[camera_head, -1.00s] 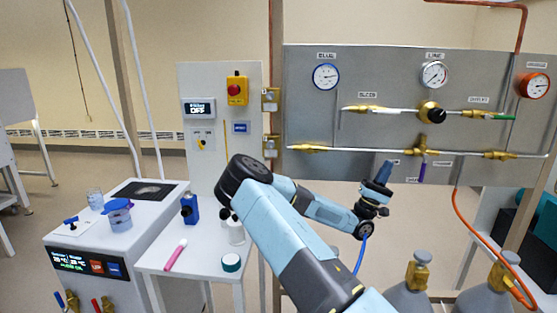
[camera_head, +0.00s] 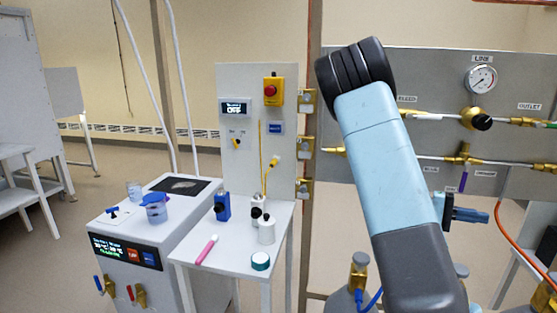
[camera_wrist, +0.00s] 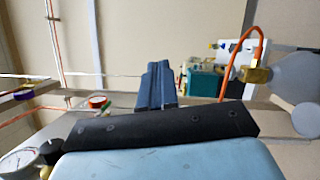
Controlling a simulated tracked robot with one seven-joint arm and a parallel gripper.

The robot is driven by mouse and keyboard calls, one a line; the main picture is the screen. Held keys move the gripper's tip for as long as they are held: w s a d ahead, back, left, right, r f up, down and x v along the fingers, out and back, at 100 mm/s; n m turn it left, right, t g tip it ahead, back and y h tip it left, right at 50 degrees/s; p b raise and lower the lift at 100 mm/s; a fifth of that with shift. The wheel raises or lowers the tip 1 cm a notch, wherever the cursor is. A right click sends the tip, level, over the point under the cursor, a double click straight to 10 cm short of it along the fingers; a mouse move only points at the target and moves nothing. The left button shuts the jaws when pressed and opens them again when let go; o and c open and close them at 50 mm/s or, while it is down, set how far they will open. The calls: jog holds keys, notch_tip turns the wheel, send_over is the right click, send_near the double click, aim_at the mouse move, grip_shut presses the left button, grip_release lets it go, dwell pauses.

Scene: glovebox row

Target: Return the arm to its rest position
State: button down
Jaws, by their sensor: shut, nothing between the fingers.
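My arm (camera_head: 385,150) is raised in the head view, its elbow up high and its blue links crossing in front of the grey gas panel (camera_head: 368,88). My gripper (camera_head: 486,215) shows partly behind the arm, its blue fingers pointing right in front of the lower panel. In the wrist view my gripper (camera_wrist: 157,68) is shut and empty, with the two blue fingers together. The rest of the wrist is hidden behind the arm in the head view.
Gas cylinders with brass tops (camera_head: 359,268) stand below. A small white table (camera_head: 220,250) with bottles and a pink pen (camera_head: 206,250) is left of the arm.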

jog(key=s+a+n+t+y, duration=0.1)
jog(key=s+a+t+y, duration=0.5)
jog(key=a+y, duration=0.4)
jog(key=s+a+r+n+t+y, duration=0.2)
jog(key=a+r+t, duration=0.3)
jog(key=a, duration=0.5)
jog(key=s+a+r+n+t+y, duration=0.1)
jog(key=s+a+r+t+y, duration=0.2)
jog(key=a, duration=0.6)
notch_tip(320, 180, up, 4)
jog(key=s+t, duration=0.2)
jog(key=shift+s+a+f+n+y, duration=0.2)
jog(key=shift+s+a+n+y, duration=0.1)
jog(key=shift+a+n, duration=0.1)
